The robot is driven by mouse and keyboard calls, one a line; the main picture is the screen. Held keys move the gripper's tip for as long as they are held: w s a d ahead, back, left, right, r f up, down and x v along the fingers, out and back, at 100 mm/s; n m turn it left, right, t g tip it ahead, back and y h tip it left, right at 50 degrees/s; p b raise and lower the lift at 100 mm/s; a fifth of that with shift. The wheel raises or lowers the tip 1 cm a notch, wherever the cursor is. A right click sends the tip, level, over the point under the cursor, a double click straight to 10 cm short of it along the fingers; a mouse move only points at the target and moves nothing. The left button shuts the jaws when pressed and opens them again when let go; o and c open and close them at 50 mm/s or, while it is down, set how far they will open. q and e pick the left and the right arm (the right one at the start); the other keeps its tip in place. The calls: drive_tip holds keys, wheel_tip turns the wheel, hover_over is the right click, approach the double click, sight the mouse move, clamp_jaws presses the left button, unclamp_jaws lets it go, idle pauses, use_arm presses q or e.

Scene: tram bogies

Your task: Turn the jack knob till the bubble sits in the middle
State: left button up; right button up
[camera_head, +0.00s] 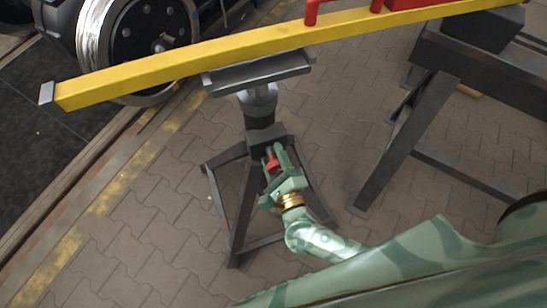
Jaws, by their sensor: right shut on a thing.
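The jack (261,102) is a dark metal stand with splayed legs and a flat top plate. Its red knob (271,161) sits on the front of the stand's neck. My right gripper (275,160) is shut on the red knob, which shows between its green fingers. A long yellow beam (190,62) lies across the top plate, tilted in the picture. A red handle and a red block sit on the beam at the top edge. No bubble can be made out. My left gripper is not in view.
A dark trestle (405,140) supports the beam's right side. A wheel (150,38) stands at the upper left beside a dark track area. Grey paving (150,225) with a worn yellow line is free at the lower left.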

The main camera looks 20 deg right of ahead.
drive_tip(key=shift+s+f+m, duration=0.15)
drive_tip(key=shift+f+m, duration=0.05)
drive_tip(key=shift+m, duration=0.1)
idle(0.4)
drive_tip(key=o, duration=1)
drive_tip(key=shift+r, duration=0.1)
